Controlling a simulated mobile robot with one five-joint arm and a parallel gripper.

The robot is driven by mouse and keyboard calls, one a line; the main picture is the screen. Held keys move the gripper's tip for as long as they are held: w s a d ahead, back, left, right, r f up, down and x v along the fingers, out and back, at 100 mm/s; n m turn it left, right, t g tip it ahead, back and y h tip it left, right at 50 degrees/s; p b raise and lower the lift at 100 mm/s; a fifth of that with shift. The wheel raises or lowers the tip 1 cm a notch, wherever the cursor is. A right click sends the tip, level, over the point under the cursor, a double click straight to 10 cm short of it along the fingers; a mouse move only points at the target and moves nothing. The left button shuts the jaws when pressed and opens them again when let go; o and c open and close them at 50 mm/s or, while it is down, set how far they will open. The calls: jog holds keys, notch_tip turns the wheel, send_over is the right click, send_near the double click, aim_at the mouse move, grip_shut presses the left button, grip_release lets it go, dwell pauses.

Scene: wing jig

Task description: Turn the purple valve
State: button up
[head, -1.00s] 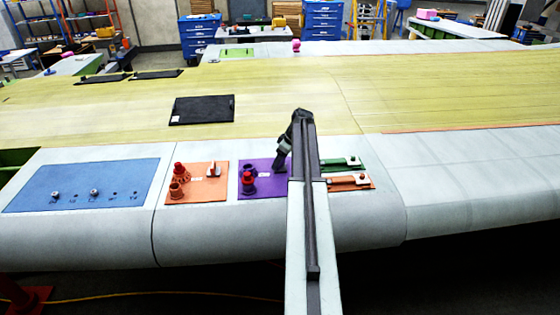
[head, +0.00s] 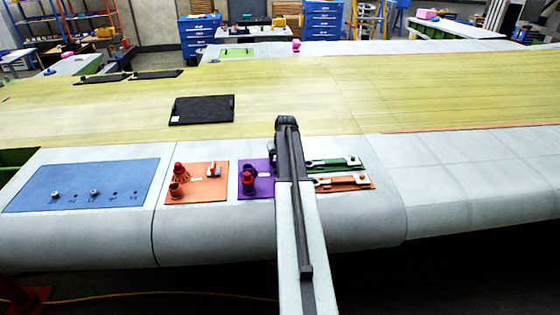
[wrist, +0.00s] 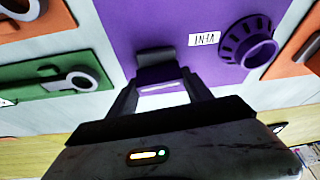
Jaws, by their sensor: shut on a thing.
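The purple panel (head: 264,189) lies on the pale wing skin, partly covered by my arm in the head view. It fills the middle of the wrist view (wrist: 190,18). My gripper (wrist: 160,84) is down at this panel, its two fingers on either side of the purple valve's handle (wrist: 155,73). It is shut on the handle. A dark block-like end of the handle shows beyond the fingers, and a pale strip shows between them. The rest of the valve is hidden by the gripper. In the head view my arm hides valve and fingers.
A purple ring fitting (wrist: 250,45) and a white label (wrist: 204,39) sit beside the gripper. A red knob (head: 247,178) stands on the purple panel. Orange (head: 205,190) and green (head: 333,164) panels flank it closely. Bare wing skin lies to the right.

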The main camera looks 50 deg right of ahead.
jog(key=shift+m, duration=0.6)
jog(key=o, duration=1.4)
jog(key=shift+c, duration=0.2)
jog(key=p+v, duration=0.7)
jog(key=shift+a+r, duration=0.2)
jog(key=shift+r, duration=0.15)
